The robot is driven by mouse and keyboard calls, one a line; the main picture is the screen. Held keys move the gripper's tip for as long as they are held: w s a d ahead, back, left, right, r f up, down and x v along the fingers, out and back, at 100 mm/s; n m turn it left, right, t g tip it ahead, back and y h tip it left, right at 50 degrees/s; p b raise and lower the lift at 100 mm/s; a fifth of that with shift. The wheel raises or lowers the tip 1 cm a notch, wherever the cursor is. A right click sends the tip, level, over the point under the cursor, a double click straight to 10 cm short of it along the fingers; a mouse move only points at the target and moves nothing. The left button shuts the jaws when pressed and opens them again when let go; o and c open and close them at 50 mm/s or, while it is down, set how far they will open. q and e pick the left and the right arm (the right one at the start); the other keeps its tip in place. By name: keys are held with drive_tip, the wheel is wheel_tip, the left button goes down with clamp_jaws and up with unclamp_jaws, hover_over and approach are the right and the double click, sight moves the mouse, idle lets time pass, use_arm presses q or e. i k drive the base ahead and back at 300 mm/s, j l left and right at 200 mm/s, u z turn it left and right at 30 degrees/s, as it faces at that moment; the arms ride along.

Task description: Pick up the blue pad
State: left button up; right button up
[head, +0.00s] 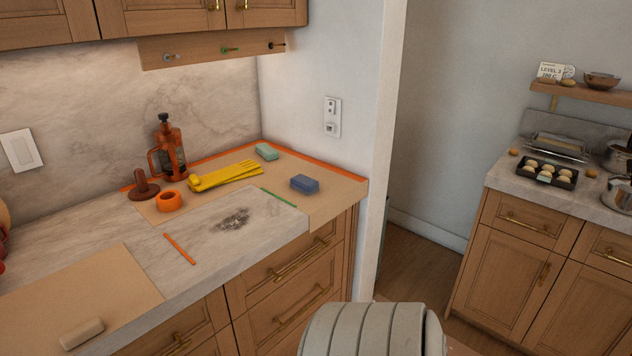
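The blue pad (304,184) is a small block lying flat on a tan mat (335,196) near the right front corner of the marble counter. Nothing touches it and its top is clear. Neither of my grippers shows in the head view. A grey rounded part of my own body fills the bottom centre, below the counter front.
A wall (345,60) rises behind the counter.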

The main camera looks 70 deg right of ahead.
sight(307, 186)
drive_tip(key=z, duration=2.3)
